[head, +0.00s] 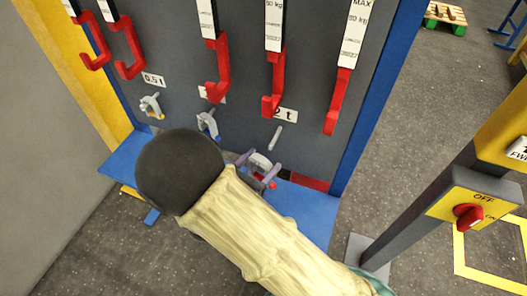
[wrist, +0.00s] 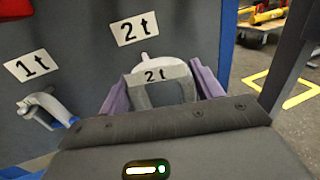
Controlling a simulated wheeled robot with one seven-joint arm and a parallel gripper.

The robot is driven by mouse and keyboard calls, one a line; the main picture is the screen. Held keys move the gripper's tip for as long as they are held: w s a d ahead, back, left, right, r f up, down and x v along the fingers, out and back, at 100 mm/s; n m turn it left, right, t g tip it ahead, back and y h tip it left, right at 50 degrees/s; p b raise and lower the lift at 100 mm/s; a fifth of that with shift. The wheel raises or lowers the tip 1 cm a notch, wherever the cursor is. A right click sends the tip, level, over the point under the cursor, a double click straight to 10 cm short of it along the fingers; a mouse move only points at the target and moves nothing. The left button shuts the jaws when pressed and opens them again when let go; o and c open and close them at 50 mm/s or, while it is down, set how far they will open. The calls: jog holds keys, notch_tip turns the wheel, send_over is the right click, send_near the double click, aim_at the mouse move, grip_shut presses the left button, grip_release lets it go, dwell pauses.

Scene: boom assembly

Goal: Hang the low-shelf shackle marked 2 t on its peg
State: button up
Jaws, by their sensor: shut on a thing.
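The shackle marked 2 t (wrist: 162,93) is a pale grey bow with a white 2 t tag, held between the two purple fingers of my gripper (wrist: 162,88). In the head view the shackle (head: 260,162) shows a red pin end, and my gripper (head: 259,168) is shut on it. The bare light-grey peg (head: 275,138) sticks out of the panel under the 2 t label (head: 286,115), just above the shackle. In the wrist view the peg's tip (wrist: 144,57) shows above the bow; the shackle appears below it. My gripper's body hides the shackle's lower part.
A 1 t shackle (head: 207,124) and a 0.5 t shackle (head: 150,106) hang on the panel to the left. Red hooks (head: 273,85) hang above. A blue low shelf (head: 302,206) runs below. A post with a red switch (head: 468,216) stands at right.

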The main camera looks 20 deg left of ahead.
aim_at(275, 139)
jog(key=shift+w, duration=0.2)
dwell(0.4)
jog(key=shift+w+d+f+b, duration=0.1)
jog(key=shift+w+b, duration=0.3)
jog(key=shift+w, duration=1.15)
jog(key=shift+w+d+f+b, duration=0.15)
jog(key=shift+w+b, duration=0.25)
jog(key=shift+w, duration=1.15)
jog(key=shift+w+d+f+b, duration=0.1)
jog(key=shift+w+b, duration=0.3)
jog(key=shift+w, duration=1.15)
jog(key=shift+w+f+b, duration=0.35)
jog(key=shift+w+f, duration=0.3)
jog(key=shift+f, duration=0.15)
jog(key=o, duration=1.5)
jog(key=shift+s+f, duration=0.1)
jog(key=v, duration=1.7)
jog(key=shift+s+a, duration=0.1)
